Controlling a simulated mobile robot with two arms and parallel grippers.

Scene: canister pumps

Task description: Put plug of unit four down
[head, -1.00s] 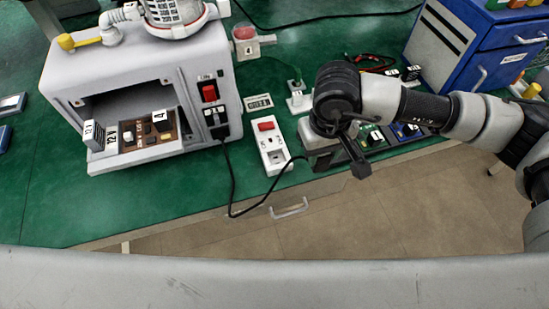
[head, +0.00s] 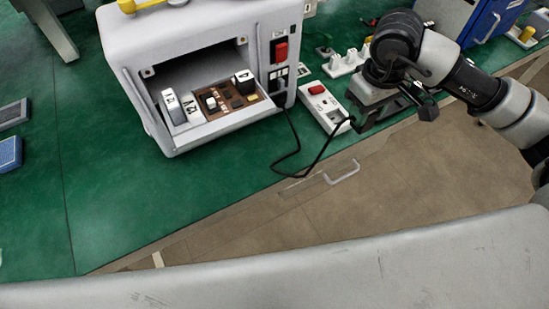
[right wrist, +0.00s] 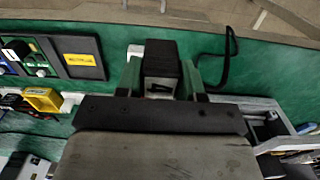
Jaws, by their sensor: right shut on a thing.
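My right gripper (head: 362,122) is shut on the black plug, just right of the white socket strip (head: 324,107) with the red switch. In the right wrist view the plug (right wrist: 161,66) stands between the two fingers, with a label reading 4 facing the camera. A black cord runs in a loop from the plug to the right side of the grey pump housing (head: 190,45). Whether the plug touches the counter is hidden in both views. My left gripper is not in view.
The green counter (head: 110,200) has free room in front of and left of the housing. Its front edge has a drawer handle (head: 342,173). More white sockets (head: 346,62) stand behind the strip. A blue cabinet (head: 490,20) is at the back right.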

